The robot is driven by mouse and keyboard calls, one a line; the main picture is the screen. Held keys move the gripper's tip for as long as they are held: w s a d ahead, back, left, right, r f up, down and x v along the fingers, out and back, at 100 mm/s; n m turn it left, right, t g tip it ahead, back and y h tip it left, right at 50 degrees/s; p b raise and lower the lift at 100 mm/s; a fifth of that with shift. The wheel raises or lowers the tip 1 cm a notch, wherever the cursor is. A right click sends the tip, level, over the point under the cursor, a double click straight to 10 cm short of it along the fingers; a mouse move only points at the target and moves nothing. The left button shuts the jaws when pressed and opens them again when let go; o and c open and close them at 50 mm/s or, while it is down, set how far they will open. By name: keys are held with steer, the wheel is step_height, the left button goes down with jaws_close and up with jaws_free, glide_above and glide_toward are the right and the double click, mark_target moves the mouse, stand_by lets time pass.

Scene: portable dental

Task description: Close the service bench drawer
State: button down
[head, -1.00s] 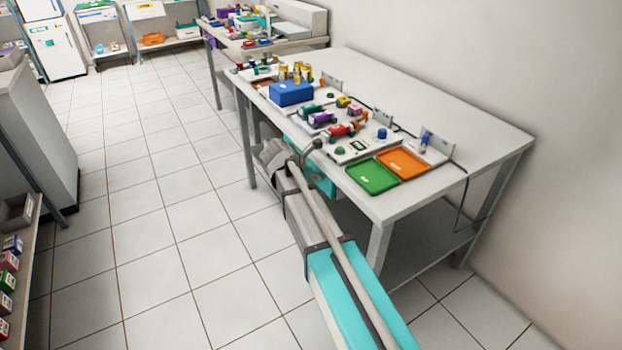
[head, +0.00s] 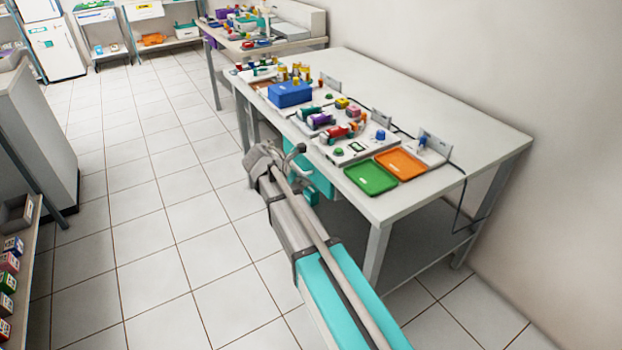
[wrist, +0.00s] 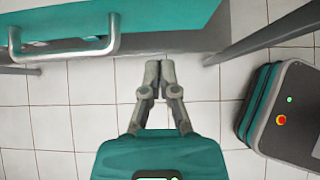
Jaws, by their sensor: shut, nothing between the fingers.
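The service bench (head: 450,120) stands along the right wall in the head view. Its teal drawer (head: 322,184) shows below the front edge of the top, partly hidden by my arm. In the wrist view the teal drawer (wrist: 150,14) fills the upper left, with a metal bar handle (wrist: 66,50) on its front. I cannot tell how far out the drawer stands. My gripper (wrist: 159,68) is shut and empty, right of the handle and apart from it, near the drawer's edge.
Bench legs (head: 377,252) stand close to my arm, and another leg (wrist: 262,35) crosses the upper right of the wrist view. A green tray (head: 370,178) and orange tray (head: 402,163) lie on the bench top. The tiled floor (head: 150,230) on the left is clear.

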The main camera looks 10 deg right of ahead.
steer(key=p+v, duration=0.5)
steer(key=v, duration=0.4)
steer(key=shift+p, duration=0.3)
steer(key=shift+d, duration=0.1)
steer(key=s+d+f+m+g+y, duration=0.2)
steer(key=s+d+f+m+y, duration=0.3)
steer(key=s+m, duration=0.55)
steer(key=s+d+f+m+g+y, duration=0.1)
steer(key=s+d+m+y, duration=0.2)
steer(key=s+d+m, duration=0.75)
step_height(320, 180, up, 17)
steer(key=w+a+m+p, duration=0.1)
steer(key=a+p, duration=0.2)
steer(key=p, duration=1.3)
steer(key=shift+w+r+p, duration=0.15)
steer(key=shift+r+p, duration=0.05)
steer(key=shift+p, duration=0.2)
